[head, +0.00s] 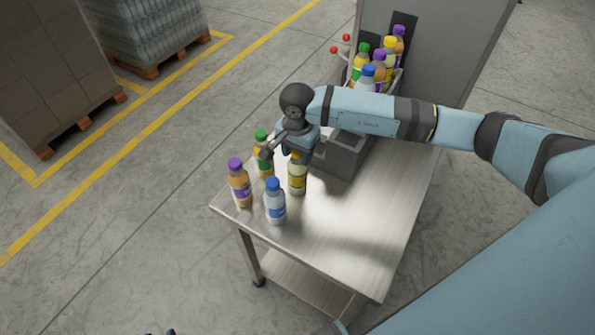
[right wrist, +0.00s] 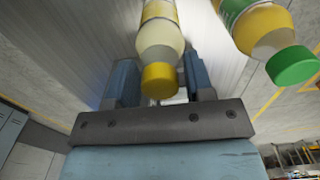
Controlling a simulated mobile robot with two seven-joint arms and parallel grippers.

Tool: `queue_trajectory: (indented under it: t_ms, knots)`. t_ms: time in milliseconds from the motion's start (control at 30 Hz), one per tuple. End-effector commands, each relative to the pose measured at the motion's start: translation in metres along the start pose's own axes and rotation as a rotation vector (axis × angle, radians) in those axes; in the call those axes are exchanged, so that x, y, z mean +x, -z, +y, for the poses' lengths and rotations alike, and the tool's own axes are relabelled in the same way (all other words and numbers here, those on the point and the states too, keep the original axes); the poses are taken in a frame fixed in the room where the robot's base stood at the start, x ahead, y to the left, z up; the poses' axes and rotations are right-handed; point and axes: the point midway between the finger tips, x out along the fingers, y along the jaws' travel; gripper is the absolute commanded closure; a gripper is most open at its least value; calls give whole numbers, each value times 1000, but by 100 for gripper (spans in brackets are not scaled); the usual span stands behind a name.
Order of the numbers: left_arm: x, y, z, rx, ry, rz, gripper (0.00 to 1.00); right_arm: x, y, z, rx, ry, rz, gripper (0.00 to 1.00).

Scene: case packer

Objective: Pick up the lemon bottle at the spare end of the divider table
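The lemon bottle (head: 298,180), pale with a yellow label, stands upright on the steel divider table (head: 345,225) at its near left end. My right gripper (head: 291,150) reaches down over it from above and hides its cap in the head view. In the right wrist view the bottle (right wrist: 159,42) has its yellow cap toward the palm, and the two fingers (right wrist: 160,88) are spread on either side of it. I cannot tell whether they touch it. Only a small dark and blue tip, perhaps my left gripper (head: 160,332), shows at the bottom edge.
A green-capped bottle (head: 262,158) stands close beside the gripper; it also shows in the right wrist view (right wrist: 262,30). A purple-capped orange bottle (head: 239,185) and a blue-capped bottle (head: 275,205) stand nearby. A grey block (head: 343,153) and more bottles are behind. The table's near right is clear.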

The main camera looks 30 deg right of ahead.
Motion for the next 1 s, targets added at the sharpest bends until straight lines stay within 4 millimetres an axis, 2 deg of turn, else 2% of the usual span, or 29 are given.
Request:
queue_trajectory:
  t_ms: [33,167,200,467,667,833,1000]
  knots:
    - [0,0,0,0,0,0,57,0,0,0,0,0,0,66]
    - [0,0,0,0,0,1,57,0,0,0,0,0,0,96]
    - [0,0,0,0,0,1,57,-1,0,0,0,1,0,100]
    - [0,0,0,0,1,1,57,-2,0,0,0,1,1,100]
    - [1,-2,0,0,1,1,57,-16,1,-1,0,4,1,100]
    - [4,-5,-1,0,1,1,57,-47,1,-1,0,6,2,100]
    - [7,-10,-1,0,1,1,57,-92,1,-1,-1,7,4,100]
